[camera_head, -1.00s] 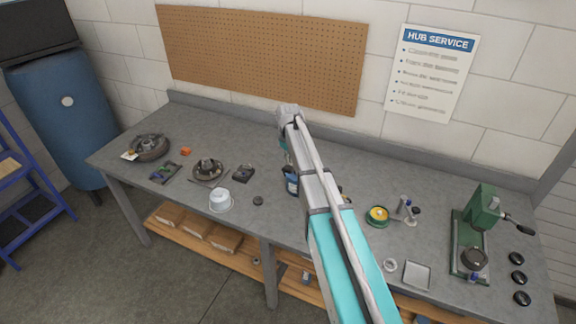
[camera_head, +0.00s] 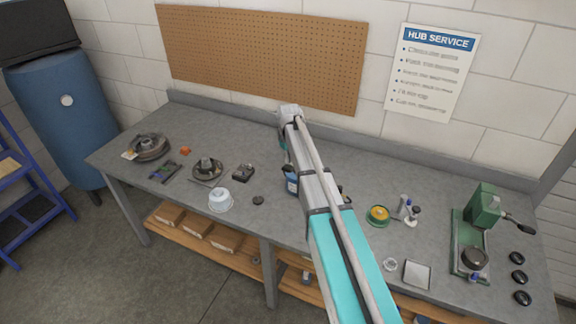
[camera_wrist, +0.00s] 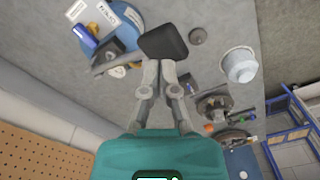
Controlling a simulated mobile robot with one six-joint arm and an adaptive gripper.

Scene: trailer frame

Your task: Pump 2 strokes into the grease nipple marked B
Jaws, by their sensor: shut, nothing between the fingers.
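My gripper (camera_wrist: 160,66) shows in the wrist view with its fingers together, its tips right by a dark rounded pad (camera_wrist: 163,43). I cannot tell whether they touch it. The pad seems to sit at the end of a grey bar that runs left to a blue unit (camera_wrist: 88,38) with white labels. The labels are too small to read, so no nipple or B mark can be made out. In the head view my arm hides the gripper and most of the blue unit (camera_head: 292,186).
A white tub (camera_head: 219,200) and a dark puck (camera_head: 258,200) stand left of my arm, with hub parts (camera_head: 207,169) beyond. A pegboard wall (camera_head: 265,58) closes the bench's back.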

